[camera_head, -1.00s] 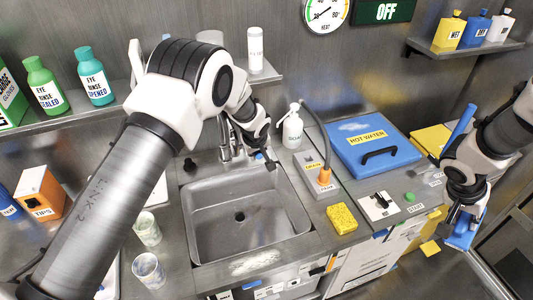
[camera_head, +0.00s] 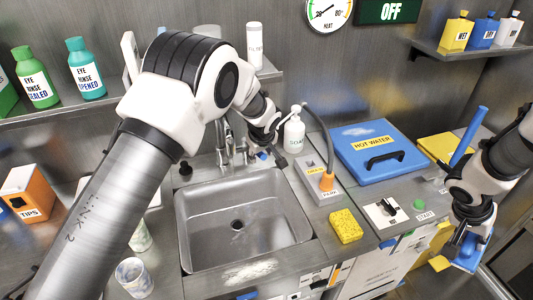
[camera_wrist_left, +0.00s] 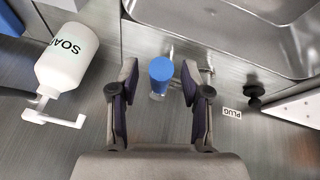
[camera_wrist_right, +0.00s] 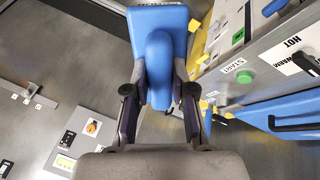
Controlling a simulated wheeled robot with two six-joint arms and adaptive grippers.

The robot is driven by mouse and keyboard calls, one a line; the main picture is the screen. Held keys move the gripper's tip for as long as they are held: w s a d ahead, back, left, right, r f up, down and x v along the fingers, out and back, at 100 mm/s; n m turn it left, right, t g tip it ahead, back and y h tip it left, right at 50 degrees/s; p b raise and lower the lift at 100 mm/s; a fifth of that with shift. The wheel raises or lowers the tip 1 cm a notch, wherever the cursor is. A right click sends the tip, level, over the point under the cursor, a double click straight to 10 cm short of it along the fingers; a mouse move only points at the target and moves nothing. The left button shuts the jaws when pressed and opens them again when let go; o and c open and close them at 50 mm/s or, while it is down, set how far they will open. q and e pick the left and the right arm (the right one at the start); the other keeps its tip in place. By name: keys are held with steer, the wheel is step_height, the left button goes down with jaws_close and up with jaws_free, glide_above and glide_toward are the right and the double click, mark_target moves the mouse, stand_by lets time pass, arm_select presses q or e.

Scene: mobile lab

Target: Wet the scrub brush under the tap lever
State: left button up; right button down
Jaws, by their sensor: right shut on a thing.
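The tap lever (camera_wrist_left: 160,72) shows as a blue round end in the left wrist view, and its blue end also shows behind the sink (camera_head: 262,155). My left gripper (camera_head: 268,150) is open, with one finger on each side of the blue end in its wrist view; I cannot tell if either touches it. The scrub brush (camera_wrist_right: 166,22) is blue, with a wide flat part and a rounded handle. My right gripper (camera_wrist_right: 158,85) is shut on it. In the head view the brush (camera_head: 467,256) hangs low at the right, away from the sink; its bristles cannot be made out.
The steel sink (camera_head: 195,245) is empty. A soap bottle (camera_head: 294,130) stands behind it, near my left gripper. Cups stand left of the sink.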

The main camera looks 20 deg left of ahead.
arm_select(q)
steer(key=v, duration=1.2)
